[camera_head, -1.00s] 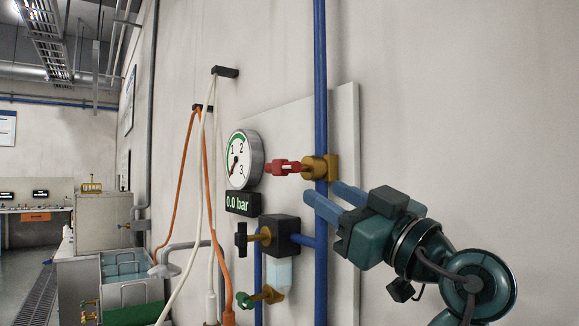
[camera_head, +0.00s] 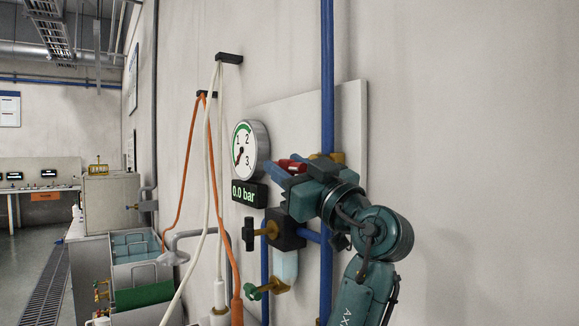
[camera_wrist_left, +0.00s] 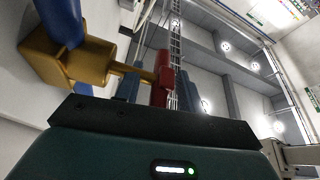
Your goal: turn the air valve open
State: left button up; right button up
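The air valve has a brass body (camera_head: 327,157) on the vertical blue pipe and a red handle (camera_head: 291,165), which my left gripper partly hides. In the left wrist view the brass body (camera_wrist_left: 85,62) has a stem running to the red handle (camera_wrist_left: 160,82). My left gripper (camera_head: 283,173) is at the handle. Its two blue fingers stand on either side of the red handle, with narrow gaps showing, so it looks open around it. The round pressure gauge (camera_head: 245,149) has its needle low, and the display (camera_head: 249,192) below reads 0.0 bar. My right gripper is not in view.
A dark regulator block (camera_head: 286,229) with a black knob (camera_head: 248,235) sits just below the gripper. A green-handled drain tap (camera_head: 259,290) is lower. Orange and white hoses (camera_head: 184,170) hang at left. The wall at right is clear.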

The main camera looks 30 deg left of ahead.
pick_arm(q)
grip_shut()
